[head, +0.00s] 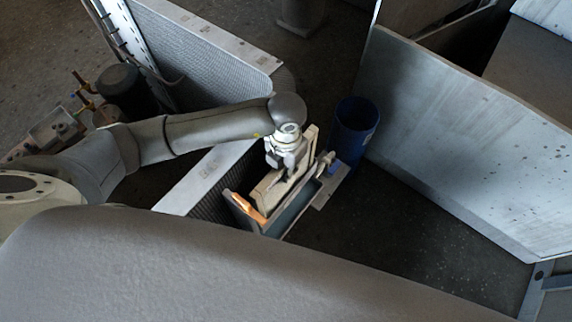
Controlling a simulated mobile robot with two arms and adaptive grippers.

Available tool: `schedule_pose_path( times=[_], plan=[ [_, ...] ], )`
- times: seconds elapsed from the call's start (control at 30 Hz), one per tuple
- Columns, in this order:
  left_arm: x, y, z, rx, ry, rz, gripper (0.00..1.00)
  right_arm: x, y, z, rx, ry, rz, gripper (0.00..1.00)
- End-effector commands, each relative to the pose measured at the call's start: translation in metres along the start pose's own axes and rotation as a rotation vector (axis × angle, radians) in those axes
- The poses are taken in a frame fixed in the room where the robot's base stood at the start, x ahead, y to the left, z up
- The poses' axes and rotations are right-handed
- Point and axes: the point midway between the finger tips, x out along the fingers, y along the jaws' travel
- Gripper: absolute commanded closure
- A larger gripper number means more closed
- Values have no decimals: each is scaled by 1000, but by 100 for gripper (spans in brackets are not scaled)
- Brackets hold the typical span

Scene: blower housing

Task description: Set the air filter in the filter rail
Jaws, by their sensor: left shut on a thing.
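My left gripper (284,174) reaches down from above and is shut on a beige slab-like piece (267,188), which looks like the air filter. It holds the piece by its upper edge, with the piece lying along the slant of a narrow grey frame. This frame, which looks like the filter rail (327,163), has a teal inner face (291,212) and an orange part at its near left end. The piece is at or just above the frame; I cannot tell whether it is seated, since the gripper and the piece hide the contact. My right gripper is not in view.
A blue bin (354,130) stands just behind the rail's right end. A large grey metal panel (470,130) rises on the right. A mesh-faced panel (200,65) stands at the upper left. Dark floor (400,245) is open right of the rail.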

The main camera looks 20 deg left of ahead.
Motion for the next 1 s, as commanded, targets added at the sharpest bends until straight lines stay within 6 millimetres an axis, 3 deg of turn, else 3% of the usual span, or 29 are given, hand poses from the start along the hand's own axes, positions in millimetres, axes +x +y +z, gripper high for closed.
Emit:
schedule_pose_path(
  times=[0.47, 0.5, 0.67, 0.93, 1.0],
  plan=[
    [3, 0, 0, 0, -1, 0, 100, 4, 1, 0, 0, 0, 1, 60],
    [3, 0, 0, 0, -1, 0, 80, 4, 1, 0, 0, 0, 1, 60],
    [3, 0, 0, 0, -1, 0, 59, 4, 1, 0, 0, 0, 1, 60],
    [3, 0, 0, 0, 1, 0, 54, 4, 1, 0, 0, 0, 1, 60],
    [3, 0, 0, 0, 1, 0, 45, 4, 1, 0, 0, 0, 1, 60]
  ],
)
